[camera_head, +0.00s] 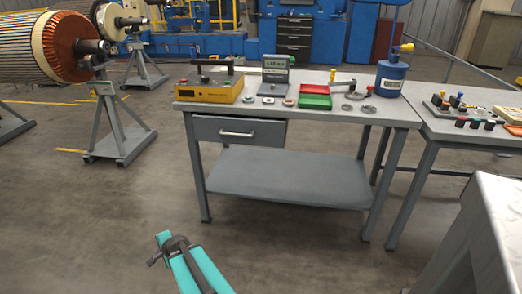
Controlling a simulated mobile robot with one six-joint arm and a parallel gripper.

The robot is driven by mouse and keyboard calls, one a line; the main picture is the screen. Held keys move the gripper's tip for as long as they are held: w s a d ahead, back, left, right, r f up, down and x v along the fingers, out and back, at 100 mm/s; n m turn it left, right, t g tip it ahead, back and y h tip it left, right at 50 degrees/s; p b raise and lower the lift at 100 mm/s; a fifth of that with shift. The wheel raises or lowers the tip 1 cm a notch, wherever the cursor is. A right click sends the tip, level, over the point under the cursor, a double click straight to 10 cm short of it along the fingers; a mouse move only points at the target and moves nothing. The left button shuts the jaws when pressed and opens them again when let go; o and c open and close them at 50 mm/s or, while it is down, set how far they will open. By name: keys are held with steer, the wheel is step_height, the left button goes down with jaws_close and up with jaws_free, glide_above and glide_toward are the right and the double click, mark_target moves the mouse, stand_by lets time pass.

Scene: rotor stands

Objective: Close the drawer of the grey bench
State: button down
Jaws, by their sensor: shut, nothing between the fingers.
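The grey bench (300,188) stands in the middle of the view, with a lower shelf. Its drawer (215,131) is under the left part of the top, with a pale bar handle (237,134) across its front. No inside of the drawer shows, and I cannot tell how far its front stands out from the bench. My gripper (156,259) is low in the view, at the end of my teal arm. It is shut and empty, in front of the bench and to its left, well apart from the drawer and handle.
The bench top holds a yellow box (212,92), a grey scale-like device (276,75), red and green trays (315,97) and a blue can (390,78). A rotor stand (120,140) is at left, another bench (455,128) at right. The floor before the drawer is clear.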

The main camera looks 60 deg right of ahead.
mark_target(269, 134)
steer(key=s+d+r+m+t+h+b, duration=0.15)
steer(key=d+r+m+h, duration=0.4)
steer(key=d, duration=0.65)
steer(key=s+d+r+m+t+h+b, duration=0.1)
steer(key=s+d+r+m+h+b, duration=0.1)
steer(key=d+r+m, duration=0.75)
steer(key=s+d+r+m+g+h+b, duration=0.1)
steer(key=s+d+r+m+g+h, duration=0.1)
steer(key=s+d+r+m, duration=0.2)
steer(key=s+d+r+m+g+h+b, duration=0.1)
steer(key=s+d+r+m+h, duration=0.2)
steer(key=s+d, duration=0.7)
steer(key=s+d+r+m+g+h+b, duration=0.1)
steer(key=s+d+r+m+g+h, duration=0.1)
steer(key=s+d+r+m, duration=0.3)
steer(key=s+d+r+h, duration=0.1)
steer(key=d, duration=0.1)
steer(key=shift+s+d+m+g, duration=0.3)
steer(key=shift+s+d+g, duration=0.05)
steer(key=shift+s, duration=0.05)
steer(key=shift+w+d, duration=0.1)
steer(key=shift+d, duration=0.05)
steer(key=shift+x, duration=6.75)
steer(key=shift+r, duration=0.2)
steer(key=shift+w+d, duration=0.1)
